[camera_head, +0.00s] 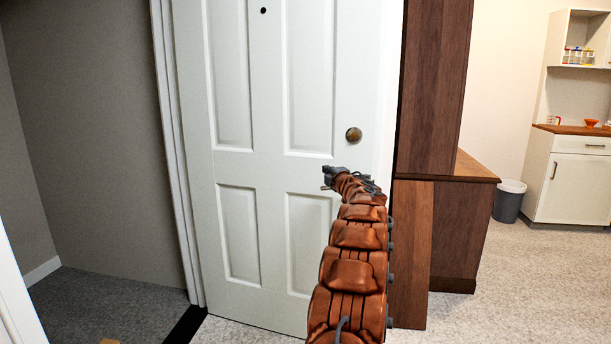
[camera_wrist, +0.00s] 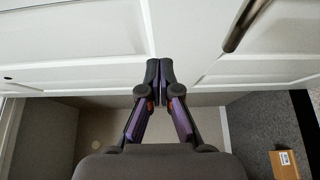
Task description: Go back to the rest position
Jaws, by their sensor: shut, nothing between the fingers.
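My gripper (camera_head: 328,178) is at the end of my brown, segmented arm, in front of the white panelled door (camera_head: 262,170) in the head view. In the wrist view my gripper (camera_wrist: 159,75) has its two dark fingers together, with nothing between them. The door (camera_wrist: 75,35) fills the upper part of that view. A round brass knob (camera_head: 353,134) is on the door's right side, above and to the right of the gripper. Whether the fingertips touch the door cannot be told.
A dark wooden hutch (camera_head: 432,90) stands right of the door. Further right are a grey bin (camera_head: 509,201) and a white cabinet (camera_head: 575,178). Carpet at right is open. A cardboard box (camera_wrist: 284,165) lies on dark carpet in the wrist view.

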